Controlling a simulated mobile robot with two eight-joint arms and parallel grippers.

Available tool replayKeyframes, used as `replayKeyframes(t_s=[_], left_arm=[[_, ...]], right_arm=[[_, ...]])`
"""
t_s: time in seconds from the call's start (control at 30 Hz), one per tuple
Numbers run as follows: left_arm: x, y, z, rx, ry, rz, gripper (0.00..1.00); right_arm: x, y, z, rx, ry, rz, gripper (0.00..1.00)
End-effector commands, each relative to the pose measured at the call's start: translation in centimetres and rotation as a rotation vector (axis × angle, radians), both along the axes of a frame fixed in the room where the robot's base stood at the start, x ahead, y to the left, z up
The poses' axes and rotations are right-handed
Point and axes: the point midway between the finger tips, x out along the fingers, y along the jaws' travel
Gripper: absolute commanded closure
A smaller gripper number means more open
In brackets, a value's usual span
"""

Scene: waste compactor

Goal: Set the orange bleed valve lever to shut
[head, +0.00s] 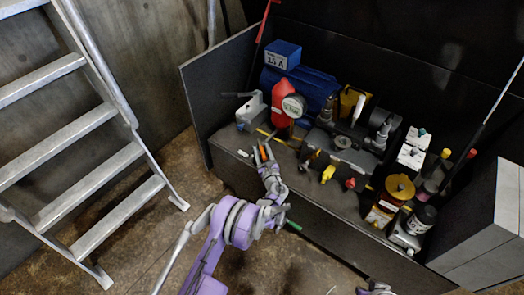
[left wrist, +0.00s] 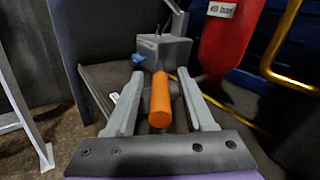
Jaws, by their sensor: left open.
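The orange bleed valve lever (head: 263,152) is at the front left edge of the dark equipment bench. In the left wrist view the orange lever (left wrist: 160,102) is a short cylinder with its rounded end towards the camera. My left gripper (left wrist: 160,76) is open, with one finger on each side of the lever and gaps visible between. In the head view my left gripper (head: 264,158) reaches up to the lever from below and partly hides it. The valve body behind the lever is mostly hidden. What seems to be part of my right gripper (head: 376,289) shows at the bottom edge.
A red container (head: 280,103) and a grey block-shaped fitting (head: 250,108) stand just behind the lever. A blue unit (head: 310,85), yellow-handled valves (head: 328,173) and several bottles fill the bench to the right. A metal ladder (head: 90,140) stands left, with open floor between.

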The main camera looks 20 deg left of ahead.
Motion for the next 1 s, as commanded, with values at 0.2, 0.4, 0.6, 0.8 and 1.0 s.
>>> replayKeyframes(t_s=[0.2, 0.4, 0.6, 0.8, 1.0], left_arm=[[0.11, 0.07, 0.01, -0.001, -0.001, 0.000, 0.47], [0.10, 0.05, 0.01, -0.001, -0.001, 0.000, 0.72], [0.09, 0.04, 0.00, -0.001, -0.001, 0.000, 1.00], [0.08, 0.05, 0.00, -0.001, -0.001, 0.000, 1.00], [0.07, 0.04, -0.01, -0.001, -0.001, 0.000, 1.00]], right_arm=[[0.00, 0.00, 0.00, 0.000, 0.000, 0.000, 1.00], [0.00, 0.00, 0.00, 0.000, 0.000, 0.000, 1.00], [-0.01, 0.00, -0.01, 0.000, 0.000, 0.000, 1.00], [0.00, 0.00, -0.01, 0.000, 0.000, 0.000, 1.00], [0.00, 0.00, -0.01, 0.000, 0.000, 0.000, 1.00]])
